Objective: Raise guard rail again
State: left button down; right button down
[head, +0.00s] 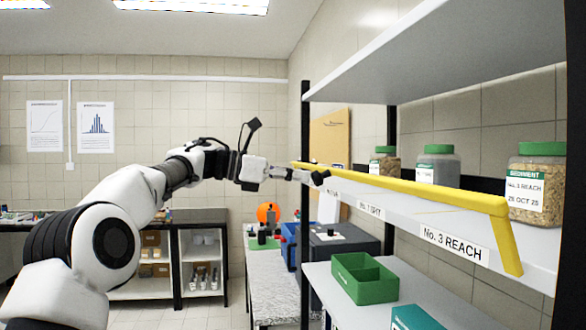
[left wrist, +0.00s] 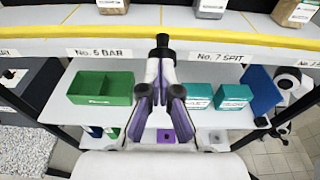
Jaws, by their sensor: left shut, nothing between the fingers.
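The yellow guard rail (head: 420,187) runs along the front of the upper shelf, in front of the lower parts of the jars. Its near end arm slopes down past the shelf edge. In the left wrist view the rail (left wrist: 80,46) crosses the whole picture behind the fingertips. My left gripper (head: 320,178) is shut and empty, with its tips at the rail near its far end. In the left wrist view the gripper (left wrist: 162,42) overlaps the rail; I cannot tell whether they touch. My right gripper is not in view.
Jars with green lids, one labelled sediment (head: 536,185), stand on the upper shelf (head: 540,262). A green bin (head: 362,278) and teal boxes (left wrist: 200,97) are on the shelf below. A black post (head: 306,130) stands beside my gripper.

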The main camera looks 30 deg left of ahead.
pick_arm(q)
jog(key=shift+w+d+r+p, duration=0.35)
jog(key=shift+d+r+p, duration=0.1)
jog(key=shift+r+p, duration=0.2)
jog(key=shift+w+d+r+p, duration=0.3)
jog(key=shift+d+r+p, duration=0.2)
jog(key=shift+r, duration=0.1)
jog(key=shift+w+d+r+p, duration=0.35)
jog(key=shift+d+r+p, duration=0.05)
jog(key=shift+r+p, duration=0.25)
